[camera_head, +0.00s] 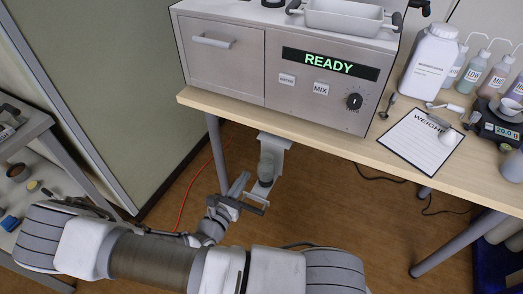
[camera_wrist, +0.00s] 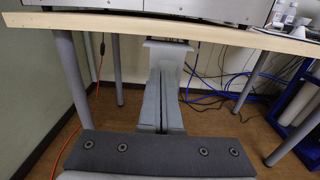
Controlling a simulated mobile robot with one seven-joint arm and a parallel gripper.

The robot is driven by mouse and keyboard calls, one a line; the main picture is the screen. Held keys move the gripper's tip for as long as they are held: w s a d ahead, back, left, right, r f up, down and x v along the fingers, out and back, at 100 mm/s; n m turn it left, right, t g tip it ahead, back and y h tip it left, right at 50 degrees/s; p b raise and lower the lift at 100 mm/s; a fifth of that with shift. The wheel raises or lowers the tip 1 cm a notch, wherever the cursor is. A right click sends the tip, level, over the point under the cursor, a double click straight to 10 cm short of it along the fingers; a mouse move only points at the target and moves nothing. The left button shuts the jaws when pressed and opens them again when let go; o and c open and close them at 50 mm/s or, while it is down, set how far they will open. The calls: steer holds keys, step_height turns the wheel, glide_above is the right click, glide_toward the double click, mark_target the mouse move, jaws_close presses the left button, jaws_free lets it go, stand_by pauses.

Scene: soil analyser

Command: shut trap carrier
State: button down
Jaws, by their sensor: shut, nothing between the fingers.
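A light grey bracket (camera_head: 275,141), which looks like the trap carrier, hangs under the front edge of the bench below the analyser. A grey rounded part (camera_head: 266,166) sits in it. Its upper plate also shows in the wrist view (camera_wrist: 168,46), just below the bench edge. My gripper (camera_head: 243,176) is just left of the bracket and below the bench top. In the wrist view its fingers (camera_wrist: 161,98) are together and empty, pointing at the bracket and covering its lower middle. I cannot tell whether the fingers touch it, or how far the carrier stands open.
The analyser (camera_head: 230,75) reads READY and stands on the wooden bench (camera_head: 330,143). Bench legs (camera_head: 217,150) flank the space below. An orange cable (camera_head: 190,195) and blue cables (camera_wrist: 205,98) lie behind. A grey shelf (camera_head: 45,150) stands at left.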

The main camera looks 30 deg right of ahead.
mark_target(265, 147)
steer(key=b+x, duration=0.3)
steer(key=x, duration=1)
steer(key=shift+w+d, duration=0.1)
steer(key=shift+d, duration=0.1)
steer(key=shift+w+d+r, duration=0.1)
steer(key=shift+w+d, duration=0.15)
steer(key=shift+d, duration=0.1)
steer(key=p+x, duration=0.3)
steer(key=x, duration=0.9)
steer(key=shift+w, duration=0.1)
steer(key=shift+p, duration=0.3)
